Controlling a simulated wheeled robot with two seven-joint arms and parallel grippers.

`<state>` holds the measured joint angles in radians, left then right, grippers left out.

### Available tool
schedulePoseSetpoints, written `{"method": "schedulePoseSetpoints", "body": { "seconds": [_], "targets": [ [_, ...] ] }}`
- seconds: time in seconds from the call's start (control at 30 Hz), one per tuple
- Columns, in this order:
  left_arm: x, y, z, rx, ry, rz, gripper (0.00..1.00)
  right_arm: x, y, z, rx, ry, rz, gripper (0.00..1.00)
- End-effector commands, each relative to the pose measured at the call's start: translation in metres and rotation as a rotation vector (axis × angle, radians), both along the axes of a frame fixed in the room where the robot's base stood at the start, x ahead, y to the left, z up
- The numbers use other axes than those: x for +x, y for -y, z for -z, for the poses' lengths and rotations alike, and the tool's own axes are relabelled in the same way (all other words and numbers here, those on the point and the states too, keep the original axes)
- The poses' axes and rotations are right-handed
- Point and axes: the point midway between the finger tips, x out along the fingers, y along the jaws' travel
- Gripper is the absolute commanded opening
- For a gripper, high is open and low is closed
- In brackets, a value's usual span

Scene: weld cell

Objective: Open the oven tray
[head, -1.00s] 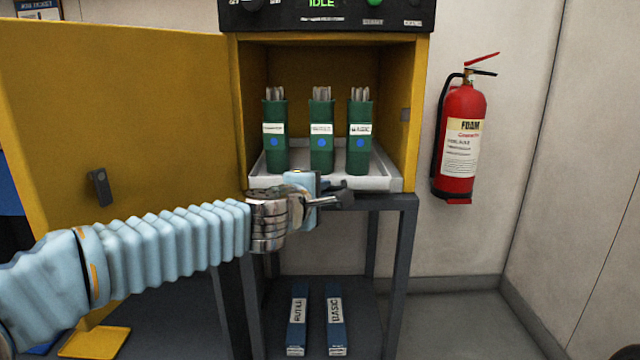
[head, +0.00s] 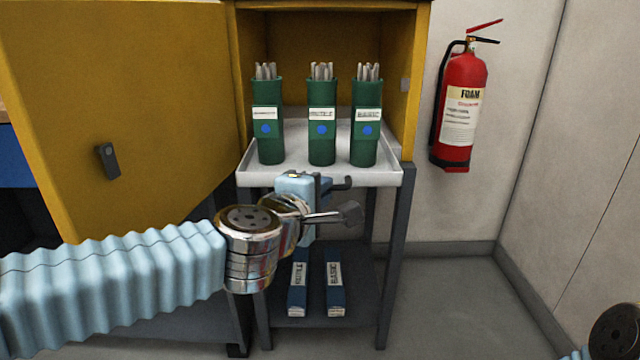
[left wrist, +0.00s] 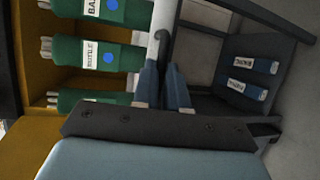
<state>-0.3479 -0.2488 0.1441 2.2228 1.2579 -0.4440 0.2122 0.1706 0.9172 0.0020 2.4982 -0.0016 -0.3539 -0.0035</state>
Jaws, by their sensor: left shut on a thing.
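The oven tray (head: 388,177) is a pale grey tray sticking out of the front of the open yellow oven (head: 232,100). Three green canisters (head: 322,140) with rods stand upright on it. My left gripper (head: 316,192) is at the middle of the tray's front, shut on the dark tray handle (head: 341,183). In the left wrist view my left fingers (left wrist: 163,90) close around the handle just below the white tray edge (left wrist: 160,25); the exact contact is partly hidden. Of my right arm only a link shows at the lower right; its gripper is out of view.
The yellow oven door (head: 120,120) stands wide open at the left, with a dark latch (head: 108,161). Two blue boxes (head: 335,283) lie on the shelf under the oven. A red fire extinguisher (head: 460,115) hangs on the wall at the right. The floor at right is clear.

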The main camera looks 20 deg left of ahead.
Motion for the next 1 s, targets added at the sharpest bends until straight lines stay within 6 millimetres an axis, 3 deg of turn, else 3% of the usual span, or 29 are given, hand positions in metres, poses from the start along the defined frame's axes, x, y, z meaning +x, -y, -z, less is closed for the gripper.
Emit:
{"method": "schedulePoseSetpoints", "body": {
  "seconds": [0.37, 0.4, 0.43, 0.73, 0.87, 1.0],
  "targets": [
    [-0.001, 0.0, 0.001, -0.001, -0.002, 0.0, 0.0, 0.0, 0.0, 0.0, 0.0, 0.0, 0.0, 0.64],
    [-0.001, 0.0, 0.001, -0.001, -0.002, 0.0, 0.18, 0.0, 0.0, 0.0, 0.0, 0.0, 0.0, 0.64],
    [-0.001, 0.0, 0.001, -0.001, -0.002, 0.0, 0.23, 0.0, 0.0, 0.0, 0.0, 0.0, 0.0, 0.64],
    [-0.002, 0.0, 0.0, -0.001, 0.0, 0.0, 0.23, 0.0, 0.0, -0.001, 0.0, 0.0, 0.0, 0.64],
    [-0.014, -0.001, -0.006, -0.002, 0.001, 0.0, 0.23, 0.0, 0.0, -0.007, -0.001, 0.001, 0.0, 0.64],
    [-0.043, -0.006, -0.015, -0.001, 0.003, 0.0, 0.23, 0.0, 0.002, -0.02, -0.004, 0.003, 0.002, 0.64]
  ]
}}
